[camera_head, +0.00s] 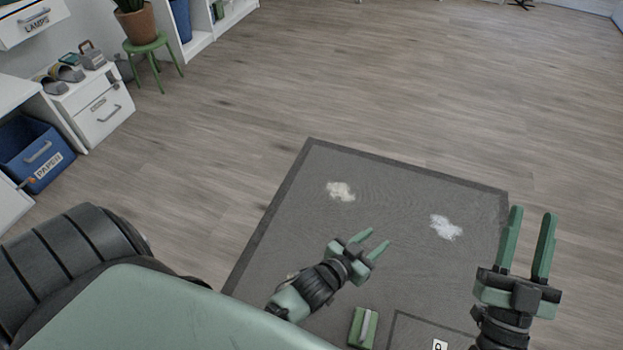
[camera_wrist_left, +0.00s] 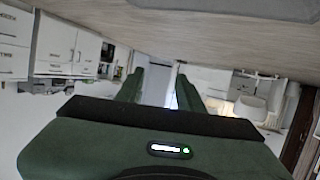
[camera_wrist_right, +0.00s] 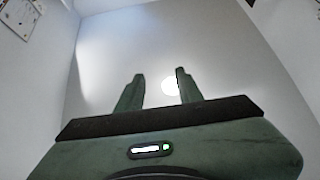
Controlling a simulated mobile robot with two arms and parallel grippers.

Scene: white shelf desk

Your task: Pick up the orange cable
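I cannot make out an orange cable for certain in any view. A tiny orange-red spot (camera_head: 31,181) shows by the blue paper bin at the left edge of the head view, too small to identify. My left gripper (camera_head: 379,237) is open and empty above the grey mat; its parted fingers also show in the left wrist view (camera_wrist_left: 160,75). My right gripper (camera_head: 533,212) is open and empty at the right, its fingers pointing up in the picture; they also show parted in the right wrist view (camera_wrist_right: 160,74).
The grey mat (camera_head: 290,230) has two pale patches and a green block (camera_head: 362,328). A white drawer unit (camera_head: 97,112) with shoes on top, a blue paper bin (camera_head: 20,140) and a potted plant on a green stool (camera_head: 146,45) stand at the left.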

